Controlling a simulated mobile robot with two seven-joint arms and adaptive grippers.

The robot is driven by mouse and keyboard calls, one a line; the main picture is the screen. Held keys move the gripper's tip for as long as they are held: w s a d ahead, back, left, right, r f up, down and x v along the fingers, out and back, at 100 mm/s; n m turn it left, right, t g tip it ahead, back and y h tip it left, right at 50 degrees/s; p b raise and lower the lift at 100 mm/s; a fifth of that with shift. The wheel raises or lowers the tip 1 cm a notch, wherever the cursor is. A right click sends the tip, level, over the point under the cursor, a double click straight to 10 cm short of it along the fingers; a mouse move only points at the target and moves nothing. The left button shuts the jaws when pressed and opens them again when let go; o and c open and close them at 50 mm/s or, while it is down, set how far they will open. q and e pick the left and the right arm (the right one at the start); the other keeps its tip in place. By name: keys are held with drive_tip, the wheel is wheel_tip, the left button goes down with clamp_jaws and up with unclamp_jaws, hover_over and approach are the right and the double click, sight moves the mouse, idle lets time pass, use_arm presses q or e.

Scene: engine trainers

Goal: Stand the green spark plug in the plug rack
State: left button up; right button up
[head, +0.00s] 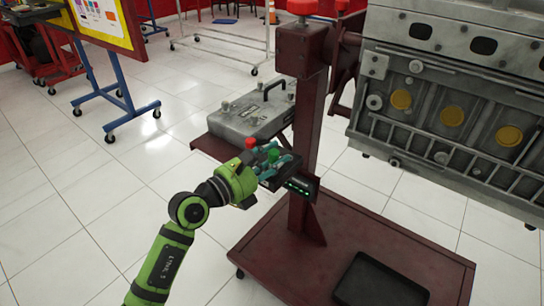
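My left gripper (262,177) reaches in from the lower left, at the small dark rack (301,187) on the stand's side shelf. A small green top (273,155), which looks like the green spark plug, shows just beyond my gripper, among teal pieces (286,164). A red top (250,143) shows beside it, to the left. My gripper hides the near part of the rack and the lower ends of these pieces. I cannot tell whether its fingers are open or shut, or whether they touch the green piece. My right gripper is not in view.
A grey cover with a black handle (255,112) lies on the shelf behind the rack. The dark red stand post (307,150) rises close to the right. The engine block (455,110) fills the upper right. A black tray (380,282) lies on the stand base.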

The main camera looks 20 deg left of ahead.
use_arm(q)
drive_tip(key=shift+o, duration=0.8)
drive_tip(key=shift+s+a, duration=0.1)
drive_tip(key=shift+s, duration=0.05)
drive_tip(key=v, duration=1.1)
drive_tip(key=shift+s+a, duration=0.15)
drive_tip(key=shift+s, duration=0.2)
